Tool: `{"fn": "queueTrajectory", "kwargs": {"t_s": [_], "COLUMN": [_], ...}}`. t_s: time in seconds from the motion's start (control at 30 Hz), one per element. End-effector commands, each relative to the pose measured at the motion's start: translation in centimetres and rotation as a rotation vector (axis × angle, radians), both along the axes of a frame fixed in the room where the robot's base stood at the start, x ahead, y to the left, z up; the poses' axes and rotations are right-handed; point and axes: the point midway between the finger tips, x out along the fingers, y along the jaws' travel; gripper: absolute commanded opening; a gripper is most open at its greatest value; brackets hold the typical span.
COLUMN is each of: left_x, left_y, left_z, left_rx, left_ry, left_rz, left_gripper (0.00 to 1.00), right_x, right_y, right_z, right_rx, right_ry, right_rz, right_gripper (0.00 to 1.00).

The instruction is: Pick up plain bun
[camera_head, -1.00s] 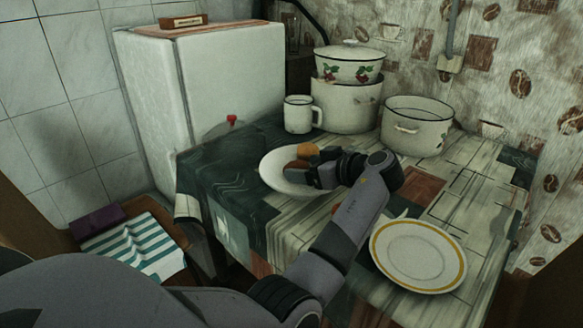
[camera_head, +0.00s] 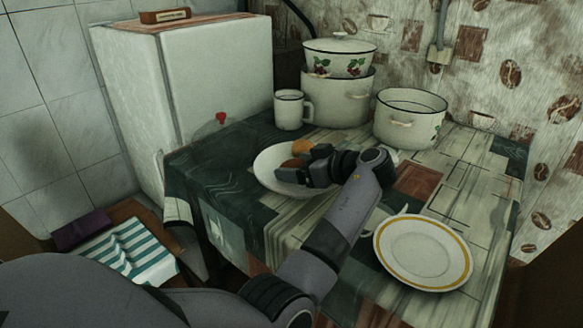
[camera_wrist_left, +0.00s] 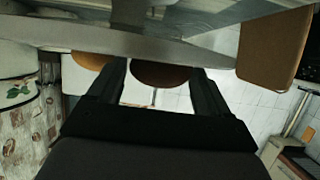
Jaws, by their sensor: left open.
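A white dish (camera_head: 268,172) stands on the table's left part. A golden-orange bun (camera_head: 302,147) sits at its far side, and a darker brown bun (camera_head: 291,163) lies nearer the gripper. I cannot tell from their looks which is the plain one. My left gripper (camera_head: 304,169) is low over the dish, open, with its fingers at the darker bun and hiding part of it. In the left wrist view the darker bun (camera_wrist_left: 160,75) shows between the two open fingers, and the golden bun (camera_wrist_left: 90,61) is outside them to the left. My right gripper is out of view.
A yellow-rimmed plate (camera_head: 396,266) lies at the front right. A white mug (camera_head: 288,111), stacked enamel pots (camera_head: 338,102) and an open pot (camera_head: 405,130) stand behind. A red-knobbed lid (camera_head: 220,118) is at the back left. The table's right side has free room.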

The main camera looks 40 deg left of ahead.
Motion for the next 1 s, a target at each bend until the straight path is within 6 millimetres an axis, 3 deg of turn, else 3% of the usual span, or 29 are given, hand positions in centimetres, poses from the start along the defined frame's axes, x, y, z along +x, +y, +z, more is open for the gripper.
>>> {"fn": "queueTrajectory", "kwargs": {"t_s": [0.07,0.17,0.67,0.87,1.0], "left_x": [0.0,0.0,0.0,0.1,0.1], "left_y": [0.0,0.0,0.0,0.0,0.0], "left_z": [0.0,0.0,1.0,3.9,7.4], "left_rx": [0.000,0.000,0.001,0.000,-0.001], "left_ry": [0.000,0.000,-0.004,-0.006,-0.009], "left_rz": [0.000,0.000,0.001,0.000,0.001], "left_gripper": [0.79,0.53,0.52,0.52,0.52], "right_x": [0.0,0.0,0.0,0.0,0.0], "right_y": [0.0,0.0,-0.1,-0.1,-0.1], "right_z": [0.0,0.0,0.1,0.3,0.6], "right_rx": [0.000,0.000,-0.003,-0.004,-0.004], "right_ry": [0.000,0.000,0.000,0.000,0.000], "right_rz": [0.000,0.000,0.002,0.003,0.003], "right_gripper": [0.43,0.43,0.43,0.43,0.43]}}
